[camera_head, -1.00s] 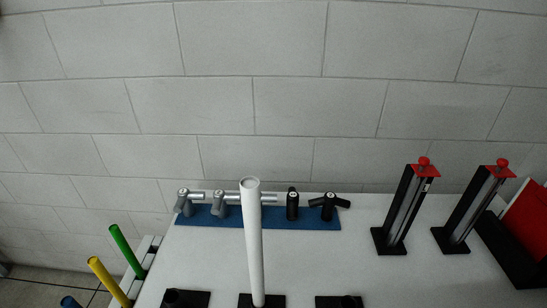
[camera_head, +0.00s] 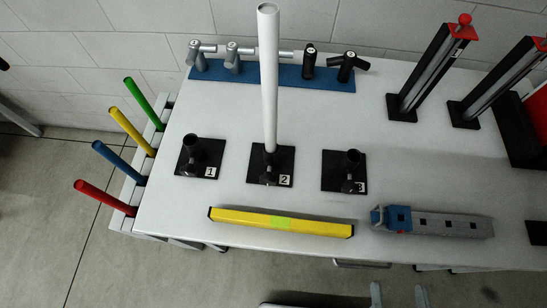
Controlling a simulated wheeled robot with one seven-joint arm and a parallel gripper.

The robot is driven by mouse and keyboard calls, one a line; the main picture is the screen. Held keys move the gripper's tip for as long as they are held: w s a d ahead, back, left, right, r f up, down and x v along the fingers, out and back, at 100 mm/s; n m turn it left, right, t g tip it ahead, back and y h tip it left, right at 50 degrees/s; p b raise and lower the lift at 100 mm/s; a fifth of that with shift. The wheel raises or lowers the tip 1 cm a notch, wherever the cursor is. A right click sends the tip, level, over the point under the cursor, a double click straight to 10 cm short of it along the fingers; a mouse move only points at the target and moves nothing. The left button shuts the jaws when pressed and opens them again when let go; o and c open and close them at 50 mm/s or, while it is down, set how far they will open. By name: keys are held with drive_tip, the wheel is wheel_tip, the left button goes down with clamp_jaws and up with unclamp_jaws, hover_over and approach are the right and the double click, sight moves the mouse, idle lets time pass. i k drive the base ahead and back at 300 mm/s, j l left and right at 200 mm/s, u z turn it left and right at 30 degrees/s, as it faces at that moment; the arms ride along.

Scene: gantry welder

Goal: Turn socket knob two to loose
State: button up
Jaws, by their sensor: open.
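Socket two (camera_head: 256,168) is a black square base with a label "2", in the middle of three on the white table. A tall white tube (camera_head: 268,85) stands upright in it. Its small black knob (camera_head: 268,179) is on the near side of the base; its turn position is too small to tell. What look like the two light grey fingertips of my gripper (camera_head: 398,291) show at the bottom edge, apart and empty, in front of the table and well short of the knob. The rest of my gripper is out of view.
Socket one (camera_head: 190,165) and socket three (camera_head: 338,181) flank it, both empty. A yellow bar (camera_head: 240,218) and a grey-blue tool (camera_head: 440,224) lie along the front edge. Clamp handles on a blue strip (camera_head: 300,77) stand behind. Coloured rods (camera_head: 104,197) lean at the left.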

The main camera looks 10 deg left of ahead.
sight(268, 179)
drive_tip(key=u, duration=0.65)
drive_tip(key=k+j+u, duration=0.2)
drive_tip(key=j, duration=0.3)
drive_tip(key=j+u, duration=0.2)
drive_tip(key=j, duration=0.25)
drive_tip(key=i, duration=0.05)
